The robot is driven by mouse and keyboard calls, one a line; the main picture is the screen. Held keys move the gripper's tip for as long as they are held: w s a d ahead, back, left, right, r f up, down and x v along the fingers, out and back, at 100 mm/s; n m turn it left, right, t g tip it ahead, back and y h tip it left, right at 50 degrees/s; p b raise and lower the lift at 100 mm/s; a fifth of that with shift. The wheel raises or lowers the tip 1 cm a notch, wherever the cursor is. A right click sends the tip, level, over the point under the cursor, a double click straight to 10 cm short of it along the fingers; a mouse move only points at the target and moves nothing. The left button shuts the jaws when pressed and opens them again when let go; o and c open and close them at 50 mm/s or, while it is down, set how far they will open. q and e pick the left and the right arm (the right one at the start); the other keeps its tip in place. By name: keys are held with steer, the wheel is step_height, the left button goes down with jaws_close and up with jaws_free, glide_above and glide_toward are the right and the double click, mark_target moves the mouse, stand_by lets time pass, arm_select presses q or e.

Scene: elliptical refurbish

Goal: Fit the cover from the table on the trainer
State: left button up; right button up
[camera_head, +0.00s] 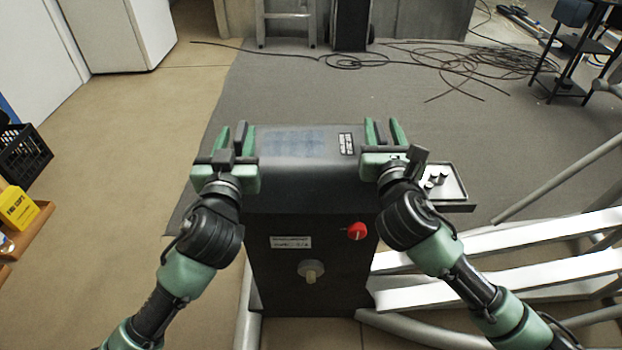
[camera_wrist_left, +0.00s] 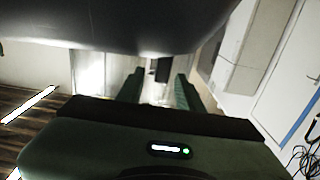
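The dark grey cover (camera_head: 300,178), with a bluish patch and a white label on top, is at the upper end of the black trainer body (camera_head: 318,280) in the head view. Whether it is fully seated cannot be told. The trainer has a red knob (camera_head: 356,231) and a pale knob on its front. My left gripper (camera_head: 231,138) is at the cover's left side, its fingers apart; the left wrist view shows an empty gap between them (camera_wrist_left: 160,90), beneath a dark rounded surface. My right gripper (camera_head: 384,132) is at the cover's right edge, its fingers apart.
A small tray (camera_head: 453,190) with dark small parts sits right of the trainer. White rails (camera_head: 500,262) and grey tubes extend right. Cables (camera_head: 450,70) lie on the grey mat behind. A yellow box (camera_head: 17,207) and black crate (camera_head: 22,152) are at far left.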

steer(key=shift+s, duration=0.25)
arm_select(q)
steer(key=s, duration=0.9)
arm_select(e)
steer(key=s, duration=1.1)
steer(key=shift+s, duration=0.3)
